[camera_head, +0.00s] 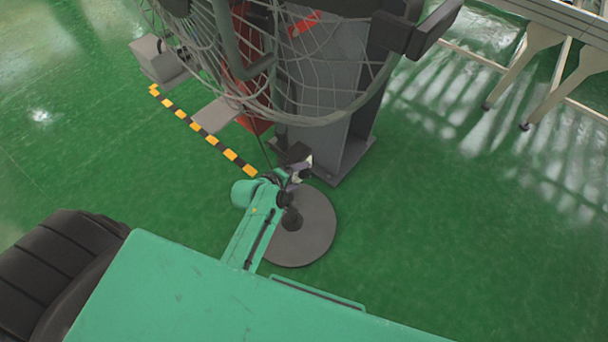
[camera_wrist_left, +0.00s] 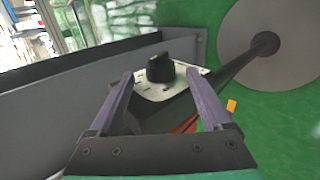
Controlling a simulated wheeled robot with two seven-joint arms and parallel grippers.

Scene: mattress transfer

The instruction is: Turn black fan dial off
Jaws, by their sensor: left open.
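The black fan dial (camera_wrist_left: 160,68) stands up from a pale control plate (camera_wrist_left: 186,84) in the left wrist view. My left gripper (camera_wrist_left: 159,74) is open, with one finger on each side of the dial in the picture. I cannot tell whether either finger touches it. In the head view my left gripper (camera_head: 297,172) is at the fan's stand, below the wire cage (camera_head: 300,95). The dial is hidden or too small to tell there. The fan's round grey base (camera_head: 318,228) rests on the green floor. My right gripper is not in view.
A grey steel column (camera_head: 335,125) stands just behind the fan stand. A yellow and black strip (camera_head: 203,130) lies on the floor to the left. A pale-legged table (camera_head: 545,40) stands at the upper right. The floor right of the fan base is clear.

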